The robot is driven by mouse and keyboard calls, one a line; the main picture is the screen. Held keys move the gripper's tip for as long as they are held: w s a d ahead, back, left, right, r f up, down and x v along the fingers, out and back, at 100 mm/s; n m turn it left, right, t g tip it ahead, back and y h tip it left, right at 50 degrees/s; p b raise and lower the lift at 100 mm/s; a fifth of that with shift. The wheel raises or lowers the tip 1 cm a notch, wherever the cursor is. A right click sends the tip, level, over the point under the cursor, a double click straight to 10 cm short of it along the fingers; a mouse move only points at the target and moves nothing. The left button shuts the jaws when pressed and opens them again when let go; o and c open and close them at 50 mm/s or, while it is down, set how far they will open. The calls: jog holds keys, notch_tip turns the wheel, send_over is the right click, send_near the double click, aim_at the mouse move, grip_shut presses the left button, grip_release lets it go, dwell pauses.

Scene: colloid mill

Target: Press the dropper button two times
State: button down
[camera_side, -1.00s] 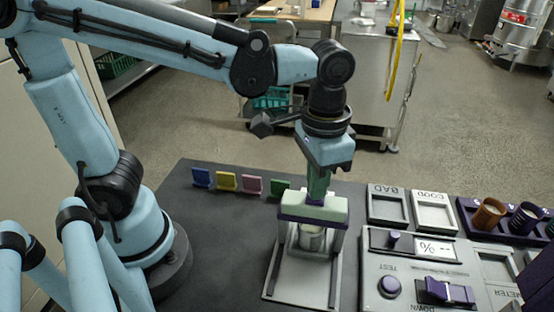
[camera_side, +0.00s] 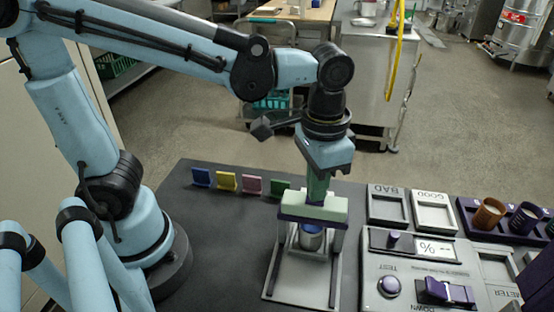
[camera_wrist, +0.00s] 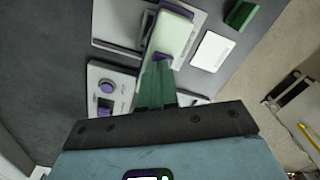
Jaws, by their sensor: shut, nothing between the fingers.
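The dropper (camera_side: 335,208) is a pale green block on purple and grey supports over a grey base plate. Its purple button (camera_side: 315,202) is on top, largely hidden by my fingers; it also shows in the wrist view (camera_wrist: 162,57). My gripper (camera_side: 317,196) points straight down, its green fingers shut and empty, with the tips at the button. I cannot tell how far the button is pressed. A small metal cup (camera_side: 311,241) stands under the dropper, with blue showing at its top. In the wrist view my gripper (camera_wrist: 159,64) meets the button.
Blue (camera_side: 202,177), yellow (camera_side: 226,181), pink (camera_side: 251,185) and green (camera_side: 279,188) tabs stand behind. To the right are BAD (camera_side: 388,206) and GOOD (camera_side: 433,212) trays, a test panel (camera_side: 410,270) and a cup rack (camera_side: 470,226). The dark mat left of the dropper is clear.

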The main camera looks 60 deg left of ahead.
notch_tip(320, 180, up, 7)
jog(key=shift+r, duration=0.2)
dwell(0.8)
jog(key=shift+r, duration=1.05)
dwell(4.5)
jog(key=a+f+n+t, duration=0.3)
jog(key=a+f+t, duration=0.4)
jog(key=a, duration=0.5)
jog(key=shift+w+f, duration=0.35)
jog(key=shift+f, duration=0.6)
